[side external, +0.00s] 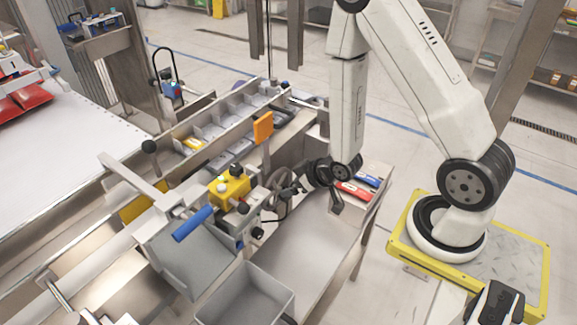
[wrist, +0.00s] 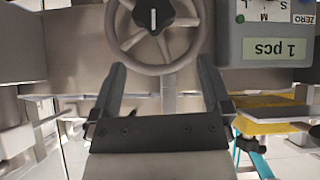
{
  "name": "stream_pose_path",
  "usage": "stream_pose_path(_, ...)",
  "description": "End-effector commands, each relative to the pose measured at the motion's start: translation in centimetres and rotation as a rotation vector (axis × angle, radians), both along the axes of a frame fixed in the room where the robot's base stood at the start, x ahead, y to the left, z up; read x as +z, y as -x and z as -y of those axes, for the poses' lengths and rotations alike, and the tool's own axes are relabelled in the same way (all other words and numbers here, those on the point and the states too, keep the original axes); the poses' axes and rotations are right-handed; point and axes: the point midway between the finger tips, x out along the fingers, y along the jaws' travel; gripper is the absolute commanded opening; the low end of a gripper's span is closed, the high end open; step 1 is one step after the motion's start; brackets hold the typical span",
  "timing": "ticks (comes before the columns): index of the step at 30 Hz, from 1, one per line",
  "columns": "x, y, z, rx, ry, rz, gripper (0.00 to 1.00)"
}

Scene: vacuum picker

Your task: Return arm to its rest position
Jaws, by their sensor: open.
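My gripper (side external: 291,191) is at the end of my lowered arm, beside the machine and close to a grey handwheel (side external: 276,181). In the wrist view the two dark fingers of my gripper (wrist: 161,64) are spread apart. The spoked handwheel (wrist: 130,62) with a black centre knob shows beyond and between them. Nothing is held between the fingers. I cannot tell whether a finger touches the wheel rim. My arm reaches down from above, with its elbow high.
A grey control box (wrist: 266,34) with a "1 pcs" label sits beside the wheel. A yellow block with knobs (side external: 230,185) and a blue handle (side external: 193,223) are left of my gripper. Red (side external: 355,190) and blue (side external: 369,180) items lie right of it. A grey bin (side external: 245,297) stands in front.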

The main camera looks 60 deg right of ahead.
Motion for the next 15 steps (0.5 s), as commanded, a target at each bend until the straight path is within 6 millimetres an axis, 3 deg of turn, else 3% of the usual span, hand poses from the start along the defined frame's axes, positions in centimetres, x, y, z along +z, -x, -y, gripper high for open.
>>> stream_pose_path(7,2.8,-0.1,-0.6,-0.014,0.009,-0.129,0.99)
stream_pose_path(15,6.1,1.0,-1.6,-0.037,0.004,-0.277,0.99)
